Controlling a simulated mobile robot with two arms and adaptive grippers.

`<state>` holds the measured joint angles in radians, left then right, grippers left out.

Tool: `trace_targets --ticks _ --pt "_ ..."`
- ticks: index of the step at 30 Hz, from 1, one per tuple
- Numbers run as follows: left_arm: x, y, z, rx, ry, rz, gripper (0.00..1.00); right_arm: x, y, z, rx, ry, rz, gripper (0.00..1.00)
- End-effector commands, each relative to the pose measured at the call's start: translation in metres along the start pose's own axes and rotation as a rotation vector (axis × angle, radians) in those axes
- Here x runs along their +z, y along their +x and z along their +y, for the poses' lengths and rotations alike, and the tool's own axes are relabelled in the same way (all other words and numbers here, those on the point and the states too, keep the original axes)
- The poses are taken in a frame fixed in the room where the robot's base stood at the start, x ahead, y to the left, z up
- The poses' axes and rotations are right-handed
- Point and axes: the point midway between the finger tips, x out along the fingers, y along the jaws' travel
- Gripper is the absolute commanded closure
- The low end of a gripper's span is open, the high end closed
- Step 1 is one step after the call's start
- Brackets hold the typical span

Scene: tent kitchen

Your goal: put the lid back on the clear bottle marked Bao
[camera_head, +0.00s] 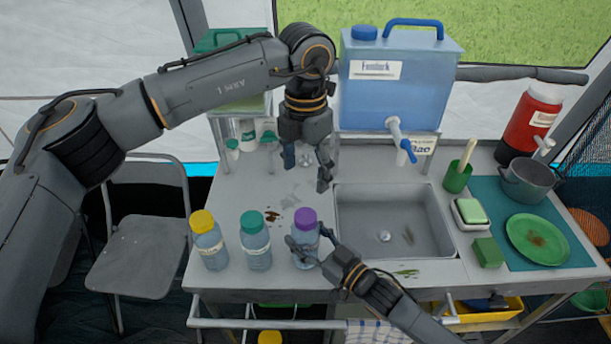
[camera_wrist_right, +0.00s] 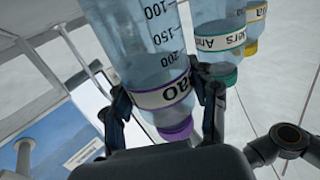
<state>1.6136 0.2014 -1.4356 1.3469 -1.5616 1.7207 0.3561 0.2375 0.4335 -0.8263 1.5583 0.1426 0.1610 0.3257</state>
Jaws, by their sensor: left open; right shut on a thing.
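The clear bottle marked Bao (camera_head: 304,247) stands upright at the counter's front, left of the sink. Its purple lid (camera_head: 306,217) sits on its top; I cannot tell how tightly. My right gripper (camera_head: 309,248) is shut around the bottle's body. The right wrist view, which looks upside down, shows the bottle (camera_wrist_right: 148,60) between its fingers, part of the label reading "ao", and the purple lid (camera_wrist_right: 176,130) at the neck end. My left gripper (camera_head: 306,170) is open and empty above the counter, behind the bottle and clear of the lid.
A teal-lidded bottle (camera_head: 256,245) and a yellow-lidded bottle (camera_head: 208,245) stand left of the Bao bottle. The sink (camera_head: 432,222) is to its right. A blue water tank (camera_head: 400,90) with a tap stands behind.

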Motion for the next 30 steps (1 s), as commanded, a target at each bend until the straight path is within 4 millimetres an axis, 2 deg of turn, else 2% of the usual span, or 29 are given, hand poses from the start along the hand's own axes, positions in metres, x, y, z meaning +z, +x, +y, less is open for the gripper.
trace_targets --ticks 5,6,9,18,22,26,30 --pt "0.000 0.000 0.000 0.000 0.000 0.000 0.29 0.000 0.000 0.000 0.000 0.000 0.000 1.00" --pt "0.000 0.000 0.000 0.000 0.000 0.000 0.29 0.000 0.000 0.000 0.000 0.000 0.000 0.34" --pt "0.000 0.000 0.000 0.000 0.000 0.000 0.29 0.000 0.000 0.000 0.000 0.000 0.000 0.15" --pt "0.000 0.001 0.000 0.000 0.000 0.000 0.29 0.000 0.000 0.000 0.000 0.000 0.000 0.15" --pt "0.000 0.001 0.000 0.000 0.000 0.000 0.29 0.001 -0.007 0.001 0.001 0.000 -0.001 0.15" --pt "0.000 0.001 0.000 0.000 0.000 0.000 0.29 0.002 -0.028 0.000 0.000 0.000 -0.003 0.15" --pt "0.000 0.001 0.000 0.000 0.000 0.000 0.29 0.002 -0.059 0.000 0.000 0.001 -0.005 0.15"
